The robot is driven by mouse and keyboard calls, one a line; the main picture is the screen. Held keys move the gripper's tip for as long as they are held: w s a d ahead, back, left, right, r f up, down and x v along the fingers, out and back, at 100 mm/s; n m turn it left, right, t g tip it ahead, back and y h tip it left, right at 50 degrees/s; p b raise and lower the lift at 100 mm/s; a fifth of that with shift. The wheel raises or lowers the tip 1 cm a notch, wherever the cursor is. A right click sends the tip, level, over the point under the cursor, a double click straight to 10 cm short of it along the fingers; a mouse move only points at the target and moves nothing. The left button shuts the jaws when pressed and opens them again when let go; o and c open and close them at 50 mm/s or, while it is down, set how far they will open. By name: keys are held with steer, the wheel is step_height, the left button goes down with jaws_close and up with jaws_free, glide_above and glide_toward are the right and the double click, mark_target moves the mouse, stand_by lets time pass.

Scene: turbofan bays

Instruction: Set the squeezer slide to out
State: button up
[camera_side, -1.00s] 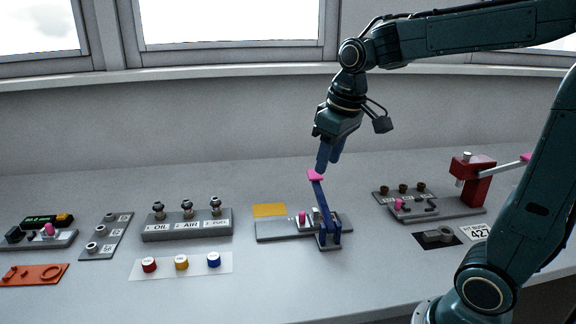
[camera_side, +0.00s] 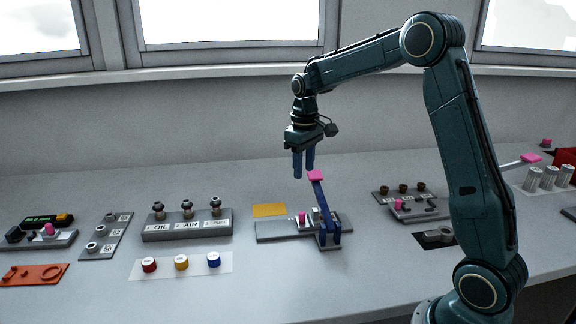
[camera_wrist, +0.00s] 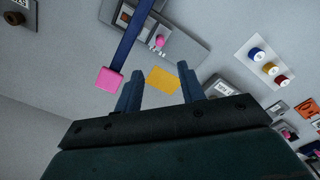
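The squeezer, as I take it, is a grey base plate (camera_side: 272,231) with a tilted blue lever (camera_side: 322,200) topped by a pink pad (camera_side: 316,175). A small pink knob (camera_side: 302,217), likely on its slide, stands on the base left of the lever's foot. In the wrist view the knob (camera_wrist: 158,42) and pad (camera_wrist: 109,80) both show. My gripper (camera_side: 304,176) is in the air, fingers pointing down, just left of the pad and above the base. The fingers (camera_wrist: 158,84) are apart with nothing between them. The slide's position is hard to tell.
A yellow plate (camera_side: 269,210) lies behind the base. The OIL/AIR panel (camera_side: 187,225) and coloured knobs (camera_side: 181,262) are to the left.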

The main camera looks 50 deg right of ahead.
mark_target(303, 213)
steer(key=shift+f, duration=0.15)
step_height(303, 213, down, 14)
steer(key=shift+r, duration=0.25)
stand_by(0.6)
jaws_close()
